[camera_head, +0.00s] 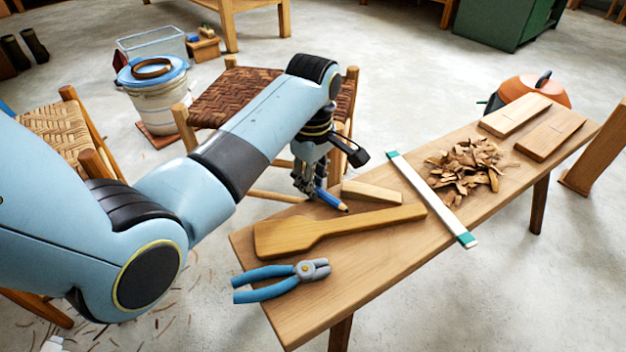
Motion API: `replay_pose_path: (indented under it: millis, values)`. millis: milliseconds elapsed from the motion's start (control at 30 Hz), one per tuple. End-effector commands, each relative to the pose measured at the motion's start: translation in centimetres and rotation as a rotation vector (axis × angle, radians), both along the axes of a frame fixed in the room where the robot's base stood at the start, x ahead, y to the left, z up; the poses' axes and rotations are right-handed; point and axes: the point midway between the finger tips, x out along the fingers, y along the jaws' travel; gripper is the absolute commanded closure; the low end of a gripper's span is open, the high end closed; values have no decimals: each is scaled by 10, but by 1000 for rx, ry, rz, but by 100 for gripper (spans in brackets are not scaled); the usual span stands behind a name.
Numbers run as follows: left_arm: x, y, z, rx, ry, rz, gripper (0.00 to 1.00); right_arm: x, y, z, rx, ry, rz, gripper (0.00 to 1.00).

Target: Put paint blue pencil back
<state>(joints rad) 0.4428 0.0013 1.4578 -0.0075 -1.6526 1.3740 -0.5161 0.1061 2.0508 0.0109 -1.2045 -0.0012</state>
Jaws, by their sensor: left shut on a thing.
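The blue pencil (330,199) has a bare wood tip pointing right and down. My left gripper (311,190) is shut on it, above the far left part of the wooden bench (345,275). The pencil's tip is close to a small wooden block (372,192) and the wooden paddle (335,227); I cannot tell whether it touches the bench. The pencil's back end is hidden by the fingers. My right gripper is not in view.
Blue-handled pliers (283,280) lie at the bench's near left. A white strip with green ends (432,198) crosses the bench. Wood shavings (466,170) and two flat boards (515,115) lie farther right. A woven-seat stool (232,98) stands behind my arm.

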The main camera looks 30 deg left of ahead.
Motion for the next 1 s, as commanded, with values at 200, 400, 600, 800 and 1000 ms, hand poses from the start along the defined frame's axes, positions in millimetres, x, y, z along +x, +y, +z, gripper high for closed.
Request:
replay_pose_path:
  millis: [200, 400, 600, 800, 1000]
  values:
    - [0, 0, -3, 0, 1, 0, 99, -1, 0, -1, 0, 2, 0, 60]
    - [0, 0, -4, 0, 0, 0, 76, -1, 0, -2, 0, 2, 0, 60]
    - [0, 0, -4, 0, 0, 0, 57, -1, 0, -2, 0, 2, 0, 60]
    - [0, 0, -4, 0, 0, 0, 57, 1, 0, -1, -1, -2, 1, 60]
    - [1, 0, 16, 0, -4, 0, 57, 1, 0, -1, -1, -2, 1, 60]
